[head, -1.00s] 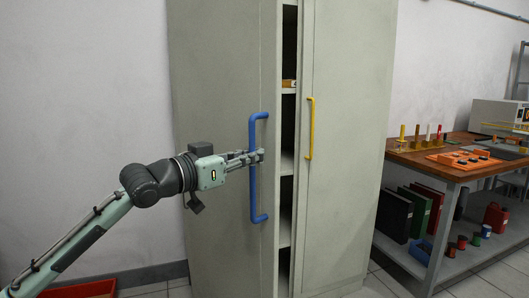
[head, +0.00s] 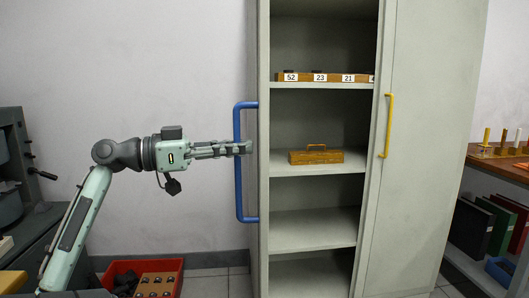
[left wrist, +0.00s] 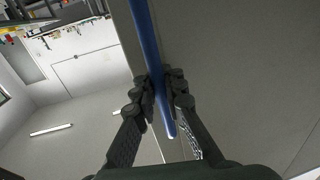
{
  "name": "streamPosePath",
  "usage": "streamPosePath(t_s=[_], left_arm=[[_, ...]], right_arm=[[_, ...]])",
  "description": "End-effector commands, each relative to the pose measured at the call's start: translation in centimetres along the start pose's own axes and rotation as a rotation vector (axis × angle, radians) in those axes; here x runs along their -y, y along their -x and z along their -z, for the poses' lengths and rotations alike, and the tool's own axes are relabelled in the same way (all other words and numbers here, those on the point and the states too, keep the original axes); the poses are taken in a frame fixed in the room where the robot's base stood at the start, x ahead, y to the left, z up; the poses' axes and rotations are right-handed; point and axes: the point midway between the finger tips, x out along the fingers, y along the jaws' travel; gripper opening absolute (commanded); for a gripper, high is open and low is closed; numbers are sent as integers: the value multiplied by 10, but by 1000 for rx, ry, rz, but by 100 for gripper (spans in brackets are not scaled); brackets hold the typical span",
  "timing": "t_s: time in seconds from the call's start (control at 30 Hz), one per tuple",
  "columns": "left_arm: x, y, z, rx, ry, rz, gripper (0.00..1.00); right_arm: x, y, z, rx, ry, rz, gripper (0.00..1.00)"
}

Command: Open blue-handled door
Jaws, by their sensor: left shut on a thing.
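The blue handle (head: 238,182) is a vertical bar on the left door (head: 263,150) of a grey cabinet. That door stands wide open, seen nearly edge-on. My left gripper (head: 243,149) is shut on the blue handle at its upper-middle part. In the left wrist view the fingers (left wrist: 160,98) close on both sides of the blue bar (left wrist: 145,38). The right door (head: 425,150), with a yellow handle (head: 388,126), is shut. My right gripper is not in view.
The cabinet shelves (head: 315,230) show a wooden box (head: 316,156) and a numbered wooden strip (head: 320,77). A red crate (head: 170,268) stands on the floor at lower left, beside a dark bench (head: 45,228). A wooden table (head: 500,166) stands at right.

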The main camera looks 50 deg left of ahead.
Motion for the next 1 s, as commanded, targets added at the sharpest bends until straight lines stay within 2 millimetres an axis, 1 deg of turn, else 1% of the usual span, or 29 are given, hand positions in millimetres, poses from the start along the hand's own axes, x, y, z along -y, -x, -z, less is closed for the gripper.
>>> streamPosePath(t_s=[0.1,0.23,0.63,0.67,0.73,0.77,1.0], left_arm=[[2,11,-2,5,1,-7,0],[4,18,-2,7,1,-9,0],[4,20,-3,10,3,-11,0],[4,20,-3,10,3,-11,10],[4,20,-3,10,2,-11,18],[4,20,-3,10,2,-10,20],[6,20,-2,6,2,-6,20]], right_arm=[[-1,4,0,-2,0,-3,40],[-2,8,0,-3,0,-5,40],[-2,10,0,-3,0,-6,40],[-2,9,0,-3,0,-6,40],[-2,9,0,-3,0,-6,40],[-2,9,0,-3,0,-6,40],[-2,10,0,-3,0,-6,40]])
